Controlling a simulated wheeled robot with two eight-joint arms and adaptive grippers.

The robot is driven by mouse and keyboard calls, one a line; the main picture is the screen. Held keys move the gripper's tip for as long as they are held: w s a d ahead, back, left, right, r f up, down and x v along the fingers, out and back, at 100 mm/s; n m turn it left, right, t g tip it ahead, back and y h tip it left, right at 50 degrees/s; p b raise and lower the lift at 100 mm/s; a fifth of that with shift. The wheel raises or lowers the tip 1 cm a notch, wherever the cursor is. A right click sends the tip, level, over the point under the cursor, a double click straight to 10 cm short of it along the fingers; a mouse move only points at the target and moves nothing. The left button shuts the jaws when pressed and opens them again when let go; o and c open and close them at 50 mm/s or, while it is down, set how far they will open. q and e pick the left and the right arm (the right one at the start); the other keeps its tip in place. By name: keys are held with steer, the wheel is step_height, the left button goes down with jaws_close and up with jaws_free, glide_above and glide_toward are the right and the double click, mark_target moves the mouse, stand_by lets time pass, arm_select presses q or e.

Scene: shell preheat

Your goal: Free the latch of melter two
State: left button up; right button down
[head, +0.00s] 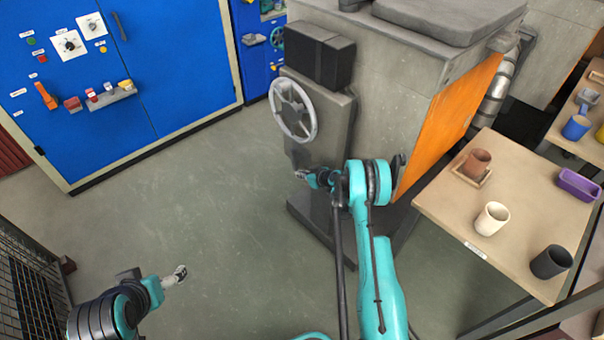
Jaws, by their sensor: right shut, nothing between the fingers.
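A large grey machine (392,95) with an orange side panel (458,118) stands at the top centre; I see no label that tells whether it is melter two. A spoked grey handwheel (293,109) is on its front, below a black box (320,55). I cannot make out a latch. My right gripper (301,174) is shut and empty, low by the machine's front and below the handwheel; whether it touches the machine is unclear. My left gripper (179,274) is over the floor at the lower left, away from the machine; its finger opening is too small to read.
A blue cabinet (150,60) with knobs and switches stands at the left. The floor (215,200) between cabinet and machine is clear.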

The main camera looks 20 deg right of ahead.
steer(key=shift+w+a+f+t+y, duration=0.1)
steer(key=shift+w+f+t+y, duration=0.35)
steer(key=shift+t, duration=0.55)
steer(key=v, duration=0.7)
steer(key=shift+s, duration=0.3)
